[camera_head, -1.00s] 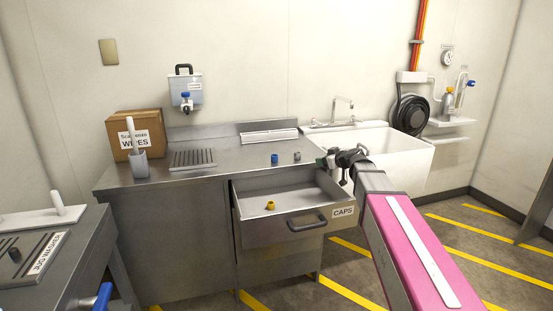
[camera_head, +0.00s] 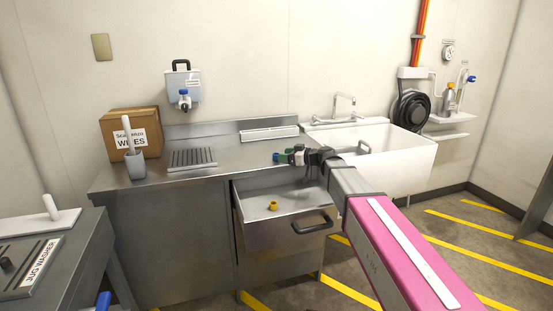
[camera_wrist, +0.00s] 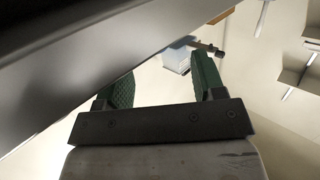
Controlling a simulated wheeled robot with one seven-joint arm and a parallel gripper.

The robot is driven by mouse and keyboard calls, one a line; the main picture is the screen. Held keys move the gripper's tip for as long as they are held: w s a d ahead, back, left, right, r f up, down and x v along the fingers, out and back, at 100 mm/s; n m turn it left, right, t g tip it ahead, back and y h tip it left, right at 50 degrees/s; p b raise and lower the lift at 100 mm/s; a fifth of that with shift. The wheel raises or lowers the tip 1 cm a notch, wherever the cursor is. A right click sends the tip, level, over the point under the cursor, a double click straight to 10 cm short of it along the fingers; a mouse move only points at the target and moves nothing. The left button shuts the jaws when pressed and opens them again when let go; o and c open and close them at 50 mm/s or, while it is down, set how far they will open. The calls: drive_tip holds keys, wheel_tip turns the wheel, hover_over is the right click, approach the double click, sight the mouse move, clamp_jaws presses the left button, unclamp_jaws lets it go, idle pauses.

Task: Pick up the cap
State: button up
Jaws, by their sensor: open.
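Several small caps show in the head view. A blue cap (camera_head: 275,157) stands on the steel counter, right at the tips of my gripper (camera_head: 284,157). A yellow cap (camera_head: 273,206) lies in the open drawer (camera_head: 258,233) below. The grey cap on the counter is hidden behind my gripper. My gripper is low over the counter, with its green fingers pointing left toward the blue cap. In the wrist view its two green fingers (camera_wrist: 163,86) stand apart with nothing visible between them. I cannot tell whether they touch the blue cap.
A wipes box (camera_head: 130,134) and a grey cup (camera_head: 135,166) stand at the counter's left end, near a drain grate (camera_head: 192,158). A wall dispenser (camera_head: 182,82) hangs above. A white sink (camera_head: 385,155) is at the right. A side table (camera_head: 78,244) is at lower left.

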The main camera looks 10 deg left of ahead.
drive_tip(key=x, duration=0.5)
drive_tip(key=shift+w+f, duration=0.15)
drive_tip(key=shift+w, duration=0.25)
drive_tip(key=c, duration=1)
